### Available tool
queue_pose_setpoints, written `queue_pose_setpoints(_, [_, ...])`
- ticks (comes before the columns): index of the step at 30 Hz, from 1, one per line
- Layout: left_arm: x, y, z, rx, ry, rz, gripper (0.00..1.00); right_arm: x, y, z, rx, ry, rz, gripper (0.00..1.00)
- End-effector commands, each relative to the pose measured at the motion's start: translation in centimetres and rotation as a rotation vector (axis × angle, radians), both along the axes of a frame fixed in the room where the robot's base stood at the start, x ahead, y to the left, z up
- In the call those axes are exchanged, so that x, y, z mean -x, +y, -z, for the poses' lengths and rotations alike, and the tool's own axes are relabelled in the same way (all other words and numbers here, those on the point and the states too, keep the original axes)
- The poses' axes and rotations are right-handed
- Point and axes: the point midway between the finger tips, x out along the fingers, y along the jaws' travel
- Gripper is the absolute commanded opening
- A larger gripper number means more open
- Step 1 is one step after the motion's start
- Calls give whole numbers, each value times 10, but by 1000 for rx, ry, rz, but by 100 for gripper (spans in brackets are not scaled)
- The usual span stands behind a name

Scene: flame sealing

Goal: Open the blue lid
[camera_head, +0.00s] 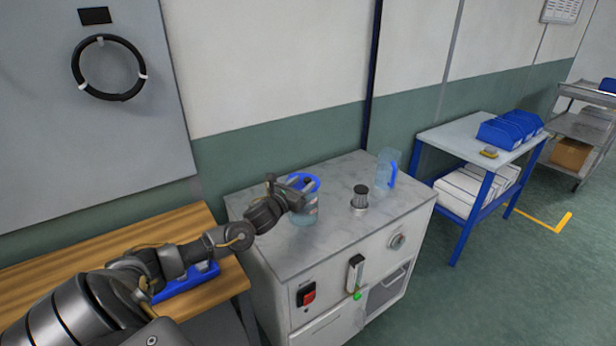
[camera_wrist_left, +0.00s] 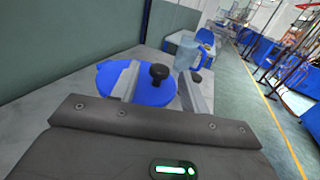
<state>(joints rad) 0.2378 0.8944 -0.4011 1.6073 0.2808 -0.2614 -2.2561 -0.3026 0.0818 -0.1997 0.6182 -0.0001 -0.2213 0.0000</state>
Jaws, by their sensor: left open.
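The blue lid (camera_wrist_left: 150,88) is round with a dark knob (camera_wrist_left: 159,73) standing on top. In the head view the blue lid (camera_head: 314,183) covers a clear container (camera_head: 305,213) on the grey cabinet top, partly hidden by my gripper. My left gripper (camera_head: 303,183) is over the lid. In the wrist view my left gripper (camera_wrist_left: 160,85) is open, with one finger on each side of the knob. I cannot tell whether a finger touches it. My right gripper is in neither view.
A metal burner-like cylinder (camera_head: 360,197) and a clear jug with a blue handle (camera_head: 387,170) stand right of the container on the cabinet (camera_head: 270,245). A wooden bench (camera_head: 100,250) is at left. A side table (camera_head: 450,135) with blue bins (camera_head: 510,130) stands at right.

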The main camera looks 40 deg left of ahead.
Motion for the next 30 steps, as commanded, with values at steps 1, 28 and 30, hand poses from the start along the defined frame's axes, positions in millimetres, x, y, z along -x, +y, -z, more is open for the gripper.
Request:
queue_pose_setpoints(1, [-9, 1, -4, 2, -2, -3, 45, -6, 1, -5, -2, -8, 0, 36])
queue_pose_setpoints(28, [-37, 4, 0, 0, 1, 0, 4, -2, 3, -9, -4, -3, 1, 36])
queue_pose_setpoints(30, [-37, 4, 0, 0, 1, 0, 0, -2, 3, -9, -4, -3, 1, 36])
